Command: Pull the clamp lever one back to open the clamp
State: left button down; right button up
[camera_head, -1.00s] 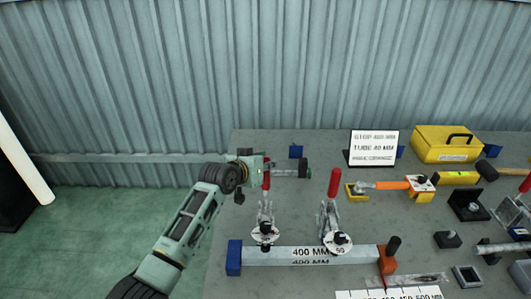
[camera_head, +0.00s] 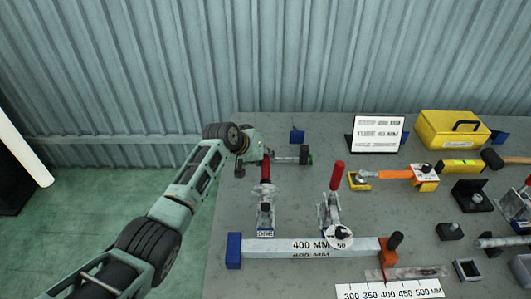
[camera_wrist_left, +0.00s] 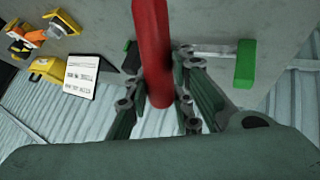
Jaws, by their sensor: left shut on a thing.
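The left clamp (camera_head: 265,212) stands on the table behind the long bar, with its red lever handle (camera_head: 264,170) upright. Its arm now stands raised off the bar. My left gripper (camera_head: 260,156) is at the top of this red handle. In the left wrist view, the red handle (camera_wrist_left: 153,45) stands between the two fingers, and the gripper (camera_wrist_left: 158,100) is shut on it. The second clamp (camera_head: 329,206) to the right has its own red handle (camera_head: 337,175) upright, and its white disc rests over the bar. My right gripper is not in view.
The grey "400 MM" bar (camera_head: 285,251) lies in front, between a blue block (camera_head: 234,251) and an orange stop (camera_head: 390,247). A sign (camera_head: 377,134) and yellow toolbox (camera_head: 453,135) stand at the back.

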pick_arm(q)
jog(key=c, duration=1.5)
grip_release()
jog(key=shift+f, duration=0.1)
jog(key=shift+s+a+r, duration=0.25)
jog(key=shift+a+r, duration=0.1)
jog(key=shift+r, duration=0.15)
jog(key=v, duration=1)
jog(key=shift+s+a+r, duration=0.15)
jog(key=shift+s+r, duration=0.05)
jog(key=shift+s, duration=0.1)
